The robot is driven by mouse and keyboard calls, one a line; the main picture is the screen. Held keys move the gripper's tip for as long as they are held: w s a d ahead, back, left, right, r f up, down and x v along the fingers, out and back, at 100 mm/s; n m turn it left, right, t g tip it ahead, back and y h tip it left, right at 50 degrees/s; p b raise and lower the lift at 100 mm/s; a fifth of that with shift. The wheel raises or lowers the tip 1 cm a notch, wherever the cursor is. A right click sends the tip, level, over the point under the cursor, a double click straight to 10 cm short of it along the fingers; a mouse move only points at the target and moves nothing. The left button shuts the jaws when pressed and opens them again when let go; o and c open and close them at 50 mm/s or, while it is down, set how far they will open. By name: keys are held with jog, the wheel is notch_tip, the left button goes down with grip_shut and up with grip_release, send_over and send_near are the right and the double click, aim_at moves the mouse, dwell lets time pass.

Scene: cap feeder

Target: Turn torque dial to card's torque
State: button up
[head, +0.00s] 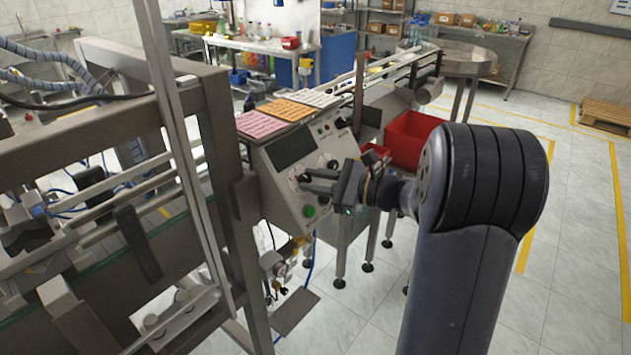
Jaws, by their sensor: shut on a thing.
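The control panel (277,190) is a grey sloped box with a dark screen (289,150). Pink (262,124), orange (284,110) and white (313,97) cards lie along its top; their print is too small to read. My gripper (303,181) reaches in from the right, its fingers against the panel's face below the screen. It is shut on a knob there, which looks like the torque dial; the fingers mostly hide it, and its setting cannot be read. A green button (310,211) is just below the fingers.
A steel machine frame (222,150) with an upright post stands close on the left. A red bin (408,138) is behind my wrist, right of the panel. A conveyor and round steel table (467,55) lie behind. Open floor is at the right.

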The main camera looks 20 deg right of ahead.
jog(key=o, duration=1)
jog(key=b+v, duration=0.1)
jog(key=v, duration=0.9)
jog(key=shift+s+d, duration=0.25)
jog(key=shift+d, duration=0.1)
jog(key=shift+a, duration=0.1)
jog(key=p+x, duration=0.1)
jog(key=x, duration=0.9)
jog(key=shift+w+a, duration=0.2)
jog(key=shift+a, duration=0.05)
jog(key=shift+m, duration=0.3)
